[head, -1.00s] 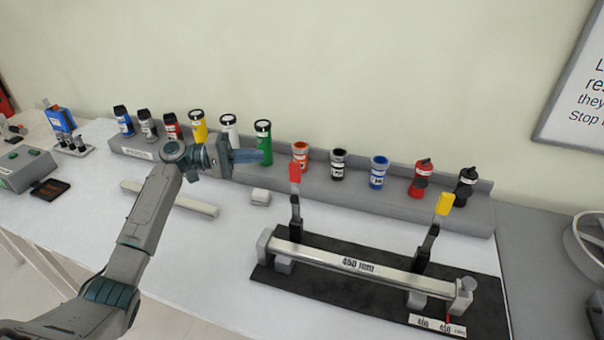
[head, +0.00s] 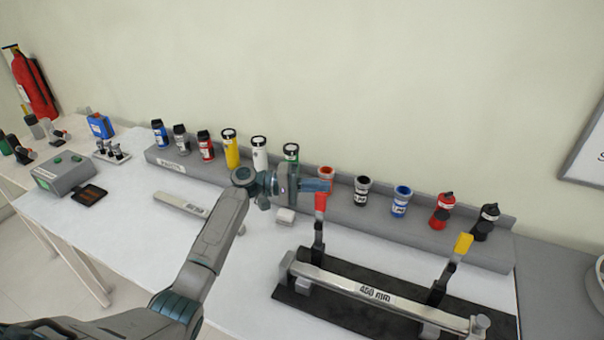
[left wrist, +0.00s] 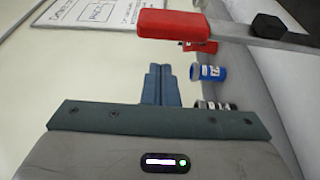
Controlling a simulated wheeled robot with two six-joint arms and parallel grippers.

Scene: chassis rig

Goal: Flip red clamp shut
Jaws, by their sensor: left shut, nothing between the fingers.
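The red clamp's handle (head: 320,201) stands upright at the left end of the black fixture base (head: 337,268). In the left wrist view the red handle (left wrist: 177,24) lies across the top, just beyond my fingertips, with its dark metal arm running right. My left gripper (head: 328,185) is shut and empty, level with the top of the red handle and very near it; whether they touch cannot be told. It also shows in the left wrist view (left wrist: 160,72). A yellow-handled clamp (head: 463,244) stands upright at the fixture's right end. My right gripper is not in view.
A 450 mm bar (head: 385,296) lies along the fixture. A grey rack (head: 420,229) with several coloured cylinders stands behind, close to my gripper.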

